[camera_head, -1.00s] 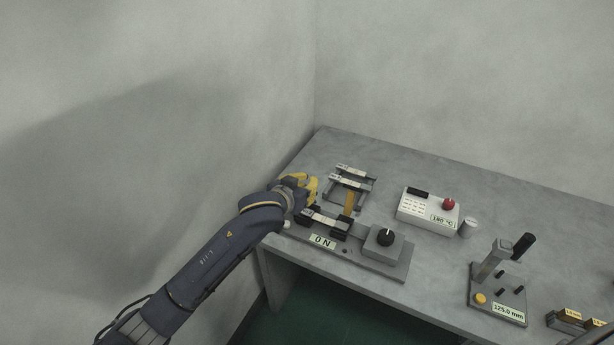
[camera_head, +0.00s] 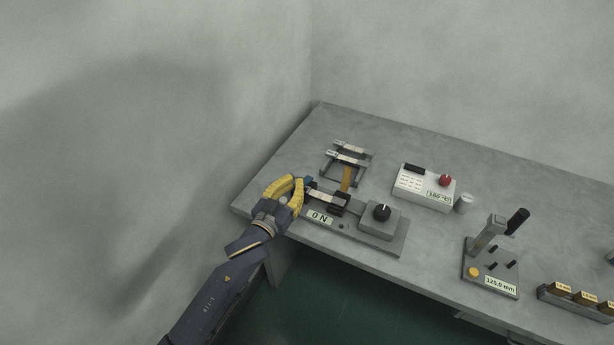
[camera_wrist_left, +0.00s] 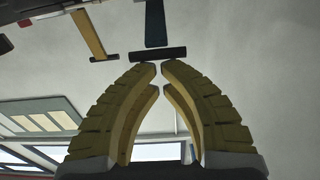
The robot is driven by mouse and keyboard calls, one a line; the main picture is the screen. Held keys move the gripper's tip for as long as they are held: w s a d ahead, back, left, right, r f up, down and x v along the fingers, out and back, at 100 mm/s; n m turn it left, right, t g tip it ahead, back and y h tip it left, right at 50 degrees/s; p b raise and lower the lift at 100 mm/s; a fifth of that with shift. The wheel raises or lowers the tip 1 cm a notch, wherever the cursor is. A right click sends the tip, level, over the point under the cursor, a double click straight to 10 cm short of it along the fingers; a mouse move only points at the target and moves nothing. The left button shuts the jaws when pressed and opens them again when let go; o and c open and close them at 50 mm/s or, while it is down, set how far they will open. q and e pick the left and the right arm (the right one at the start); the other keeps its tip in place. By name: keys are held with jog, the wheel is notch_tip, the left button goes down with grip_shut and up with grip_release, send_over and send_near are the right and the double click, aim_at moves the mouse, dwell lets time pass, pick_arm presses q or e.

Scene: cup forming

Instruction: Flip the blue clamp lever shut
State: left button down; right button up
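The blue clamp lever (camera_head: 309,181) shows as a small blue piece at the left end of the clamp fixture (camera_head: 376,239) in the head view. In the left wrist view the lever is a dark blue bar (camera_wrist_left: 156,24) with a dark crosspiece (camera_wrist_left: 158,54) at its near end. My left gripper (camera_head: 301,183) is at the lever's end, its yellow fingertips brought together. In the wrist view the fingertips (camera_wrist_left: 160,68) are just below the crosspiece, with nothing seen between them. I cannot tell whether they touch it. My right gripper is not in view.
A white control box (camera_head: 424,187) and a lever press (camera_head: 490,265) stand farther right. A wall is close on the left.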

pick_arm(q)
jog(key=shift+s+a+f, duration=0.2)
jog(key=shift+s+f, duration=0.15)
jog(key=shift+f, duration=0.3)
jog(key=shift+s+a+f, duration=0.15)
jog(key=shift+s+f, duration=0.15)
jog(key=shift+f, duration=0.45)
dwell(0.4)
jog(key=s+a+r, duration=0.2)
jog(key=s+a, duration=0.2)
jog(key=s, duration=0.4)
jog(key=shift+s+r, duration=0.15)
dwell(0.4)
dwell(0.5)
